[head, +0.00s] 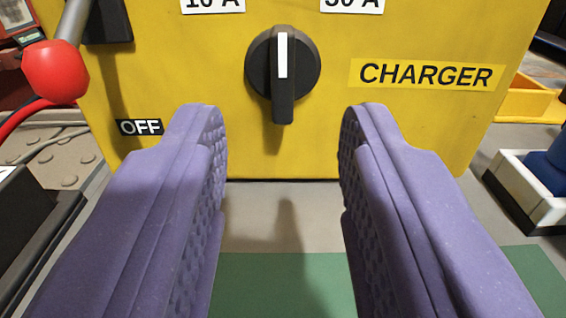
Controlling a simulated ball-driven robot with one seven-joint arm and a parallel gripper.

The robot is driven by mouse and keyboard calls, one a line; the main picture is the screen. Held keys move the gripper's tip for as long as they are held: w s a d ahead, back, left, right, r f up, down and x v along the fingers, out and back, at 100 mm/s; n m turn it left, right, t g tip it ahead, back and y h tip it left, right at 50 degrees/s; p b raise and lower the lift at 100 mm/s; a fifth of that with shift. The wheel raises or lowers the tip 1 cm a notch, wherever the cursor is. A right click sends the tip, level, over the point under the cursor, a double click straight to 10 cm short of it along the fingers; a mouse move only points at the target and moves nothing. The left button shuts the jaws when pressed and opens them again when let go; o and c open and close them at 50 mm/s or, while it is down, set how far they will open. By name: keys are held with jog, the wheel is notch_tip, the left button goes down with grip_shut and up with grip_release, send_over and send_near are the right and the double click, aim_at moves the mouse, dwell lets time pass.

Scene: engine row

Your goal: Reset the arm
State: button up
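My gripper (283,150) shows from the bottom of the head view, with two purple padded fingers spread wide apart. It is open and nothing is between the fingers. Beyond the fingertips stands a yellow charger box (190,60). On it is a black rotary knob (266,68) with a white pointer line that points straight up, between the two fingertips in the picture and apart from them. The arm itself is not in view beyond the gripper.
A lever with a red ball (55,71) is on the box's left, by an OFF label (139,127). A CHARGER label (427,75) is at right. A white tray (515,196) holds something blue at far right. A yellow bin (500,103) stands behind. Green matting (283,285) lies below.

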jog(key=shift+s, duration=0.95)
